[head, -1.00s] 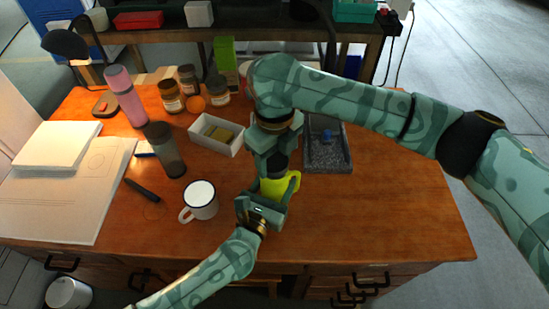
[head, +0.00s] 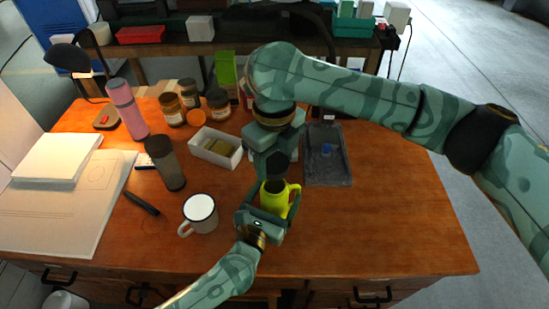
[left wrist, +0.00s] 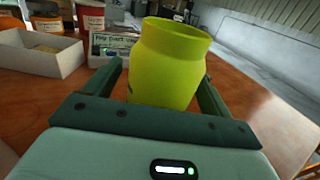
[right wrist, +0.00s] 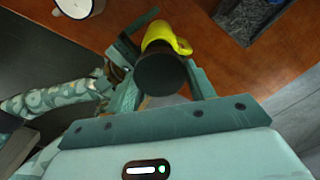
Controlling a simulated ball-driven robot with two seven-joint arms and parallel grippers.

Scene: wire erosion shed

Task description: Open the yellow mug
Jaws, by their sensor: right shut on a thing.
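The yellow mug (head: 273,201) stands upright in the head view, its handle on the right. Its dark open top shows, and its bare rim also shows in the left wrist view (left wrist: 170,75). My left gripper (head: 267,207) has its fingers on both sides of the mug, with a gap at the left finger, so it looks open. My right gripper (right wrist: 160,70) is shut on a dark round lid (right wrist: 161,75), held above the mug and apart from it. The lid partly covers the mug (right wrist: 165,36) in the right wrist view. The mug's base is hidden.
A white enamel mug (head: 200,213) stands left of my left gripper. A grey tray (head: 328,172) lies to the right. A white box (head: 208,158), a dark tumbler (head: 168,170), jars and a pink bottle (head: 128,110) stand at the left and back. The right front tabletop is clear.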

